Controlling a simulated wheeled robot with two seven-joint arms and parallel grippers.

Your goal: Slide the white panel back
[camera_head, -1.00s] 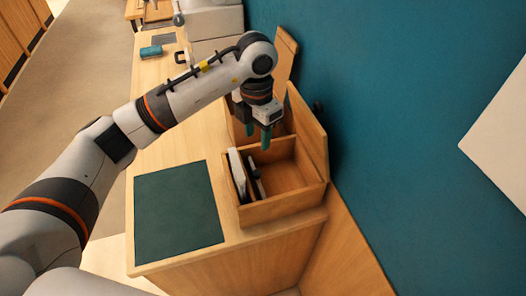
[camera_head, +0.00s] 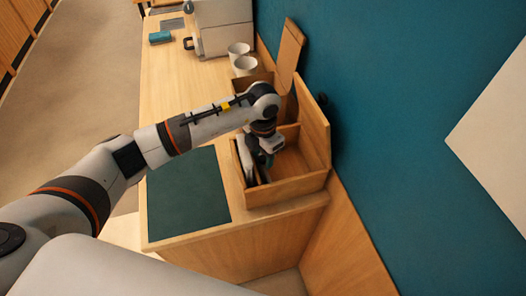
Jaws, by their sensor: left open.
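A white panel (camera_head: 243,157) stands upright inside the left part of the wooden box (camera_head: 290,187), with a dark edge or dark item beside it. My left gripper (camera_head: 262,160) points down into the box, just right of the white panel. My right gripper is not in view.
A dark green mat (camera_head: 187,195) lies on the wooden counter (camera_head: 172,95) left of the box. The blue wall (camera_head: 385,90) closes off the right side.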

